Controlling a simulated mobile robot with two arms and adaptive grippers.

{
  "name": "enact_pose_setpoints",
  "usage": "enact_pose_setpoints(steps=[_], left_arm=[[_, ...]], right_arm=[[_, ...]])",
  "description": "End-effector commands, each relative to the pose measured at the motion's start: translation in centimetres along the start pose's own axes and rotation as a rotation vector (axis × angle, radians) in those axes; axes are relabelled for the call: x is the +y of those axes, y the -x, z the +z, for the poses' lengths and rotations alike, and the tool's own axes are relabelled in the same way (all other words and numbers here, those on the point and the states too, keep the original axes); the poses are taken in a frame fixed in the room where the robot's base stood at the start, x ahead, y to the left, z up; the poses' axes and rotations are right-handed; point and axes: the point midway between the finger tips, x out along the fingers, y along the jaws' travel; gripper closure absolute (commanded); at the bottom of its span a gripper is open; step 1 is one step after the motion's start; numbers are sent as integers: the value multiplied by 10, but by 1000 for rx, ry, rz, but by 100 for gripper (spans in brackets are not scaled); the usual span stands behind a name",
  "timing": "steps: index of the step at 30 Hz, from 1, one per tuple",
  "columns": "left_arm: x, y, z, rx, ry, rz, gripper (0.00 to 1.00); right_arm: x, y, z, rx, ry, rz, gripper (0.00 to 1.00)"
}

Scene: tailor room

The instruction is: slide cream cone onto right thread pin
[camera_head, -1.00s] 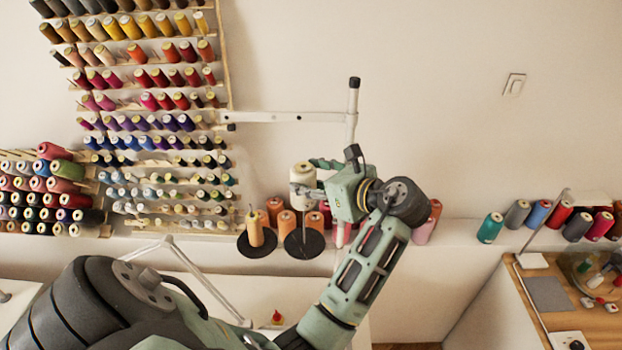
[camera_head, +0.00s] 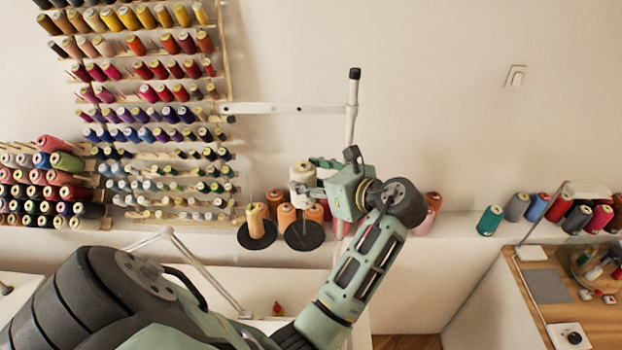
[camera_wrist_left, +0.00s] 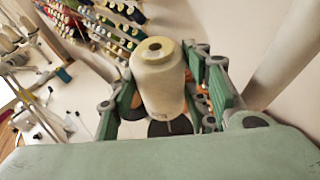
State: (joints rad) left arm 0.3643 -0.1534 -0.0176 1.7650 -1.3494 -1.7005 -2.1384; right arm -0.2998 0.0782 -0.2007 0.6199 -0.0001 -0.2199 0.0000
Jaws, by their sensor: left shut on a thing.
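The cream cone (camera_head: 303,173) is upright in my left gripper (camera_head: 312,180), above the right black disc (camera_head: 304,237) of the thread stand. In the left wrist view the cone (camera_wrist_left: 160,88) stands between the two green fingers of the gripper (camera_wrist_left: 163,100), its top hole showing. A dark disc (camera_wrist_left: 172,126) shows below it. The right thread pin is hard to make out; I cannot tell whether its tip is inside the cone. A tan cone (camera_head: 255,221) stands on the left disc (camera_head: 257,240). My right gripper is not in view.
A white stand pole (camera_head: 351,110) with a crossbar rises close behind my left gripper. Orange cones (camera_head: 286,216) line the ledge behind the discs. Racks of thread (camera_head: 150,110) fill the wall at left. A wooden table (camera_head: 580,315) is at right.

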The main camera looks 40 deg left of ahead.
Motion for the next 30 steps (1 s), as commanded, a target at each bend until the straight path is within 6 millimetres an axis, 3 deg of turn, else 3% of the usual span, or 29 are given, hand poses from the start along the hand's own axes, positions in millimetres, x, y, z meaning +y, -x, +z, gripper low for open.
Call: enact_pose_setpoints(steps=[30], left_arm=[[0,-11,-27,-1,1,0,87]], right_arm=[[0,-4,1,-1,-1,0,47]])
